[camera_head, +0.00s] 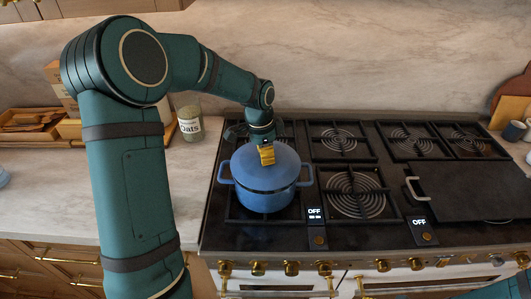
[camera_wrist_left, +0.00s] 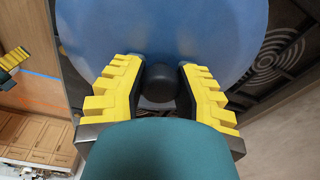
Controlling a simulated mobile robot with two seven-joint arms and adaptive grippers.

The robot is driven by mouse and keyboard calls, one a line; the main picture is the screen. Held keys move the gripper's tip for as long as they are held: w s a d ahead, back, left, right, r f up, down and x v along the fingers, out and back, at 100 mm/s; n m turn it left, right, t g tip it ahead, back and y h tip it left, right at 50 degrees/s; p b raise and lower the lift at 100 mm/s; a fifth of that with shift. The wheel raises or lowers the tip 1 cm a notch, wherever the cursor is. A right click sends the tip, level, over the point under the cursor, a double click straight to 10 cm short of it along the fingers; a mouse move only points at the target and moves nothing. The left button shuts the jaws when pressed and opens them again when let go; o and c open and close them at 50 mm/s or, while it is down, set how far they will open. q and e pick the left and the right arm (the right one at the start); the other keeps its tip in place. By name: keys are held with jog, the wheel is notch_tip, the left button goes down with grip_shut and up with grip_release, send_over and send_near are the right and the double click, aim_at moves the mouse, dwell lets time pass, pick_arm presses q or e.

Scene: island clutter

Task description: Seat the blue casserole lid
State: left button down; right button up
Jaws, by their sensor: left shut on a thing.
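The blue casserole pot (camera_head: 265,198) stands on the front left burner of the stove, with a handle out to each side. The blue lid (camera_head: 284,167) is on top of the pot and looks about level. From the head view I cannot tell whether its rim is fully down all round. My left gripper (camera_head: 267,155) is over the middle of the lid, shut on its knob. In the left wrist view the dark round knob (camera_wrist_left: 159,84) sits between the yellow fingers of the gripper (camera_wrist_left: 160,90), with the blue lid (camera_wrist_left: 165,30) beyond. My right gripper is not in view.
The black stove (camera_head: 330,237) has several burners, with a dark griddle plate (camera_head: 465,190) at the right. A glass oats jar (camera_head: 190,122) stands on the counter left of the stove. A mug (camera_head: 514,130) is at the far right.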

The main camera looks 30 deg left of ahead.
pick_arm(q)
jog(key=shift+f+b, duration=0.7)
jog(key=shift+f, duration=0.3)
jog(key=c, duration=0.7)
grip_release()
jog(key=r, duration=0.8)
jog(key=s+a+r, duration=0.1)
jog(key=r, duration=0.3)
